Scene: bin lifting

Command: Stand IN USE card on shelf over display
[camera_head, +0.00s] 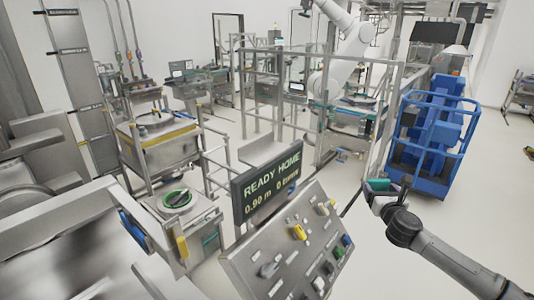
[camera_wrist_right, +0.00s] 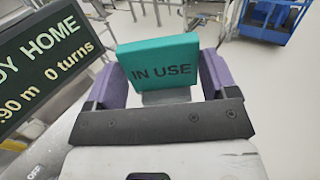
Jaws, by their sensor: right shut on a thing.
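My right gripper (camera_head: 383,190) is shut on a teal block-like card (camera_wrist_right: 160,60), its purple fingers on either side of it. The card's face reads IN USE and looks upright and level in the right wrist view. The display (camera_head: 268,182) is a dark panel reading READY HOME, 0.90 m, 0 turns; it stands left of the gripper, and the card is apart from it. The display also shows at the left of the right wrist view (camera_wrist_right: 45,50). My left gripper is not in view.
A sloped control panel (camera_head: 285,250) with knobs and buttons sits below the display. A blue railed cart (camera_head: 435,130) stands behind the right gripper. A metal railing frame (camera_head: 255,100) and a white robot arm (camera_head: 345,65) are farther back. Open floor lies at the right.

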